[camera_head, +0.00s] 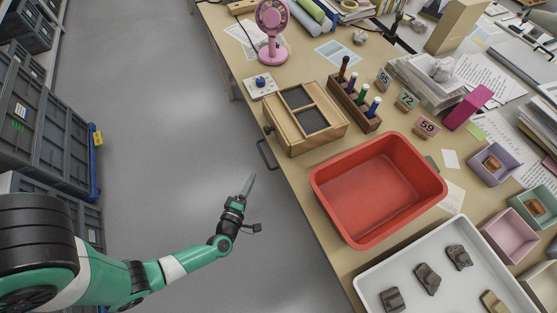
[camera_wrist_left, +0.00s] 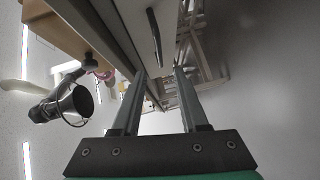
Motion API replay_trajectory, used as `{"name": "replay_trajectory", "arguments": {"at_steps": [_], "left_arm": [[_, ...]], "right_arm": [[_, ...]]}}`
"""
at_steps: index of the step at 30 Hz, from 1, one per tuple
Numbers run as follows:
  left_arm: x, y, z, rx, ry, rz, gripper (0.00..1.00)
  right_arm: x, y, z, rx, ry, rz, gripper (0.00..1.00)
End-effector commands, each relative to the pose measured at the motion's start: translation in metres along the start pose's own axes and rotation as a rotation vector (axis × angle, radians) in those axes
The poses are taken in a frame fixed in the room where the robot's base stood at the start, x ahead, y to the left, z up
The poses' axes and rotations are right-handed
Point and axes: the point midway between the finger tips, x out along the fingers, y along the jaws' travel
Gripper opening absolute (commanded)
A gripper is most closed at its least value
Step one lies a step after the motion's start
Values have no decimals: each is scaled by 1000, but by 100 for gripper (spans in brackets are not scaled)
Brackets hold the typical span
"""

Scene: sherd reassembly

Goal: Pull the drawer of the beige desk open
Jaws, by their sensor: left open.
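The beige desk (camera_head: 225,45) runs from the top down the middle of the head view. A dark bar handle (camera_head: 266,156) sticks out from its near side, below the wooden box. In the left wrist view the handle (camera_wrist_left: 154,38) is a dark bar on a pale front, beyond the fingertips. The drawer front is mostly hidden under the desk top in the head view, and no gap shows. My left gripper (camera_head: 249,184) is over the floor, just short of the handle and apart from it. In the left wrist view the gripper (camera_wrist_left: 162,74) has its fingers apart with nothing between them.
A wooden box (camera_head: 305,140), a red bin (camera_head: 345,235) and a white tray (camera_head: 365,272) with several sherds stand near the desk's edge. A pink fan (camera_head: 272,52) stands farther back. Grey crates (camera_head: 60,130) line the left. The floor between is clear.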

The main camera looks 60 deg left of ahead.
Motion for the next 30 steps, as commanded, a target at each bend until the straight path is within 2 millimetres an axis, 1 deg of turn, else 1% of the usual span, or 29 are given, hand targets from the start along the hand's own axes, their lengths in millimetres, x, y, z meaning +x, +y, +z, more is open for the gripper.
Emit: {"name": "replay_trajectory", "arguments": {"at_steps": [5,12,16,18,21,28,30], "left_arm": [[27,-3,-1,-2,6,4,44],[82,-2,0,-1,3,6,44],[103,-1,1,0,0,5,44],[109,0,1,1,0,4,44],[114,1,1,1,-2,3,44],[114,2,1,2,-3,3,44],[114,2,1,1,-3,3,31]], "right_arm": [[-11,0,10,0,0,0,0],[-26,0,24,-1,0,1,0],[-31,0,29,-1,0,1,0],[-33,0,30,-1,0,1,0],[-33,0,30,-1,0,1,0],[-32,0,30,-1,0,1,0],[-32,0,30,-1,0,1,0]]}}
